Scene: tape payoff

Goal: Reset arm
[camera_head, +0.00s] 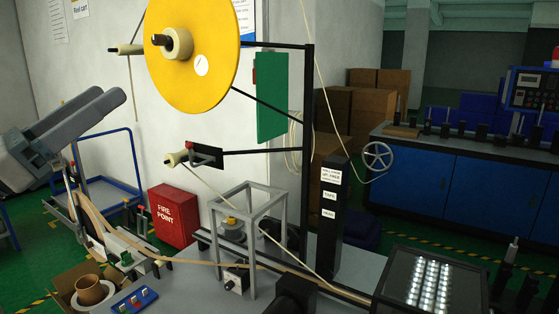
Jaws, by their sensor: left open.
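My left arm comes in from the left edge, over the blue cart. Its gripper (73,188) points down near the left end of the tape bench and is open. A tan tape strip (100,222) hangs close beside its fingers and curves down onto the bench; I cannot tell whether it touches them. The strip runs right along the bench (345,268) past a grey frame (247,203). A large yellow reel (205,75) sits on a black stand (308,130) above. My right gripper is not in view.
A cardboard box (62,297) with a tape roll (90,290) and a blue switch box (134,300) are at lower left. A red fire point box (172,216) stands behind the bench. A black post (332,240) and lit panel (432,283) are to the right.

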